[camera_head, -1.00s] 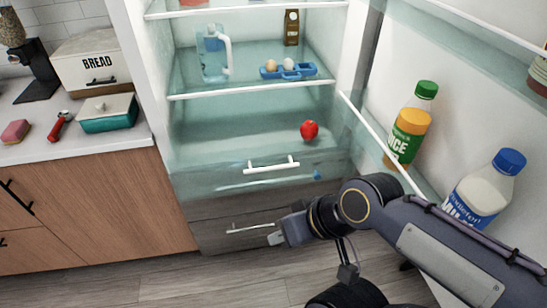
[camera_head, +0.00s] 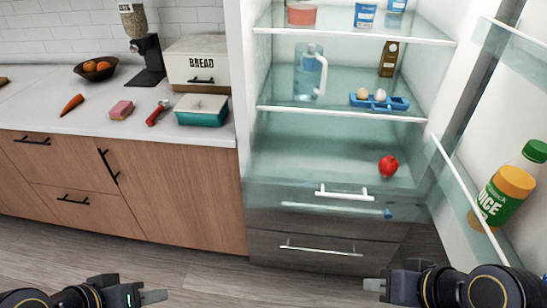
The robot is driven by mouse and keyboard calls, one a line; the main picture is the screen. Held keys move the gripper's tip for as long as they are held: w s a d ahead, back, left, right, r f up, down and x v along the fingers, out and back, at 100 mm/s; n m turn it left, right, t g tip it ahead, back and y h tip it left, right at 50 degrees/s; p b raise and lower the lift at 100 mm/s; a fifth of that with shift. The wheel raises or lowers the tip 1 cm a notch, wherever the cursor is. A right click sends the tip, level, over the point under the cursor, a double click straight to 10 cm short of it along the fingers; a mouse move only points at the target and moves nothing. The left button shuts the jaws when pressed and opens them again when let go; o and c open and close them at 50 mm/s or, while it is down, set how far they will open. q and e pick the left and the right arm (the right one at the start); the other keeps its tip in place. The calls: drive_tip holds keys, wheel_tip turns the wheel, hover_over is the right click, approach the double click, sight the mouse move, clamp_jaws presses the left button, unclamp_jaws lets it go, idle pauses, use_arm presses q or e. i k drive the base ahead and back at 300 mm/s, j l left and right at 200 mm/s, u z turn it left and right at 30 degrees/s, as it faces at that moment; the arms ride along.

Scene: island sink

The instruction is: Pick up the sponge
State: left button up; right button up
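A pink sponge (camera_head: 121,110) lies on the white counter, between a carrot and a red-handled tool. My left gripper (camera_head: 160,296) is low at the bottom left, in front of the cabinets and well below the counter, apart from the sponge. My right gripper (camera_head: 372,285) is low at the bottom right, in front of the fridge drawers, far from the sponge. Both grippers are seen side-on, so I cannot tell how far their fingers are apart. No object shows in either of them.
The counter (camera_head: 75,125) also holds a carrot (camera_head: 72,104), a red tool (camera_head: 157,112), a teal box (camera_head: 202,110), a bread box (camera_head: 197,65) and a fruit bowl (camera_head: 96,70). The open fridge (camera_head: 345,140) stands to the right, its door at far right. Floor before the cabinets looks clear.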

sight(121, 109)
drive_tip(key=i+j, duration=0.4)
drive_tip(key=j, duration=0.15)
drive_tip(key=i+j+z, duration=0.1)
drive_tip(key=i+j, duration=0.3)
drive_tip(key=j, duration=0.15)
drive_tip(key=i+j+z, duration=0.1)
drive_tip(key=i+j, duration=0.55)
drive_tip(key=i, duration=0.15)
